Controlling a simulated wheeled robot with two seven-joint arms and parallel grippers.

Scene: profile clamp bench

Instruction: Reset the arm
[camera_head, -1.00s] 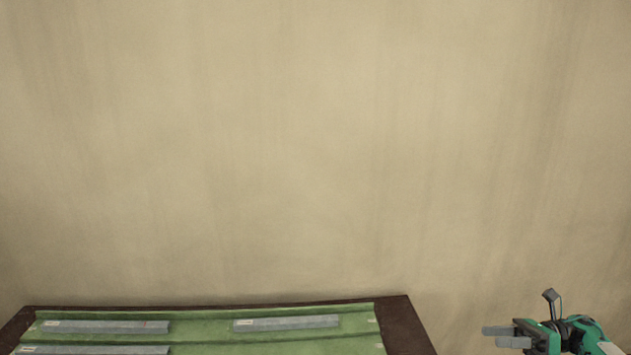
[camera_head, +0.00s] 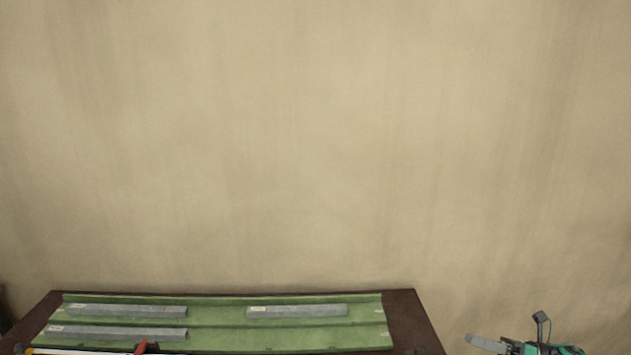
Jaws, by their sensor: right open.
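My right gripper (camera_head: 487,342) is at the lower right edge of the head view, beside the bench's right side and apart from it. Its grey fingers point left and nothing shows between them. Its green and black body is partly cut off by the bottom of the picture. My left gripper is not in view.
A dark brown bench (camera_head: 415,320) carries a green tray (camera_head: 215,320). Grey profiles lie in it: back left (camera_head: 128,311), back right (camera_head: 297,310) and front left (camera_head: 118,333). A red item (camera_head: 141,347) shows at the front edge. A plain beige wall (camera_head: 315,140) stands behind.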

